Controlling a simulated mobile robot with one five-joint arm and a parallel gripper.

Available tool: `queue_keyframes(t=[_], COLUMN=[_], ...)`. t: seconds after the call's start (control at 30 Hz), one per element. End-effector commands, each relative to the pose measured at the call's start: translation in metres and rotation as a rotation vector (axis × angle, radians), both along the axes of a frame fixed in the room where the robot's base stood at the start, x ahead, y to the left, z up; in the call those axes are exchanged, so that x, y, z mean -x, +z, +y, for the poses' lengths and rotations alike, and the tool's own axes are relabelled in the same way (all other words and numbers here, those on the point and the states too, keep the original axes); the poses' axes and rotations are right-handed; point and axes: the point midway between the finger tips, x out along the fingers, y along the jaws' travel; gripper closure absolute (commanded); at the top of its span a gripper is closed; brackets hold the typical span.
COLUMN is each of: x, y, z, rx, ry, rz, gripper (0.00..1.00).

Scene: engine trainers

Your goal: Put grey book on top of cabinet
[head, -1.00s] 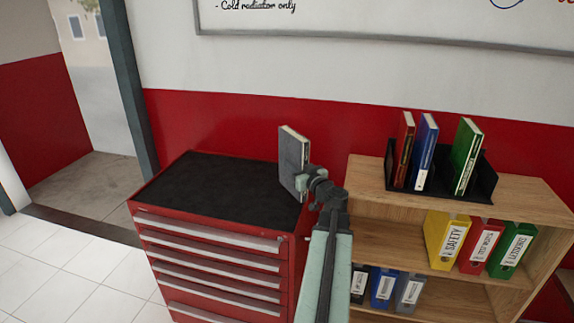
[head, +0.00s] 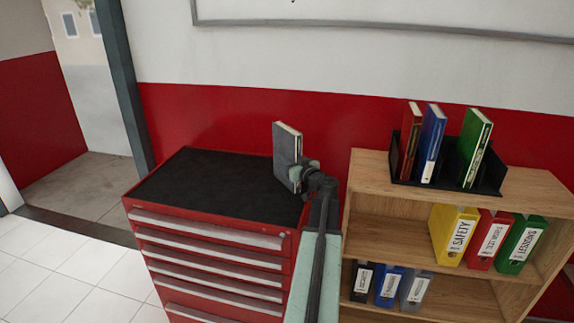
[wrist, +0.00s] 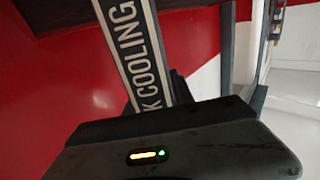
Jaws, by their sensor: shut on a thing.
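The grey book (head: 286,156) is upright in my gripper (head: 302,176), at the right part of the red cabinet's black top (head: 215,186). My gripper is shut on the book from its right side. I cannot tell whether the book's lower edge touches the cabinet top or hangs just above it. The gripper body fills the lower part of that view and hides the fingertips.
A wooden shelf (head: 375,172) stands right of the cabinet. On it a black holder (head: 484,179) carries red, blue and green books. Several binders fill the lower shelves. A red and white wall (head: 230,115) is behind. The left and middle of the cabinet top are clear.

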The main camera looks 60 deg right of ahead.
Motion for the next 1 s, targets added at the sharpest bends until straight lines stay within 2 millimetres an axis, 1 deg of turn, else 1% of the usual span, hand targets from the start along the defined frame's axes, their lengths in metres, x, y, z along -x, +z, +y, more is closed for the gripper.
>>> queue_keyframes(t=[0.13,0.27,0.3,0.37,0.63,0.73,0.87,1.0], x=[0.002,0.003,0.003,0.003,0.003,0.004,0.026,0.059], y=[0.003,-0.001,-0.001,-0.001,0.0,0.006,0.002,0.002], z=[-0.001,-0.002,-0.002,-0.002,-0.002,-0.002,0.01,0.028], rx=[0.0,0.0,0.0,0.0,0.0,0.0,0.0,0.0], ry=[-0.002,-0.004,-0.004,-0.004,-0.005,-0.005,-0.008,-0.009], rz=[-0.001,-0.001,0.0,0.0,0.0,0.0,0.0,0.0], gripper=[1.0,1.0,0.65,0.49,0.49,0.49,0.49,0.49])
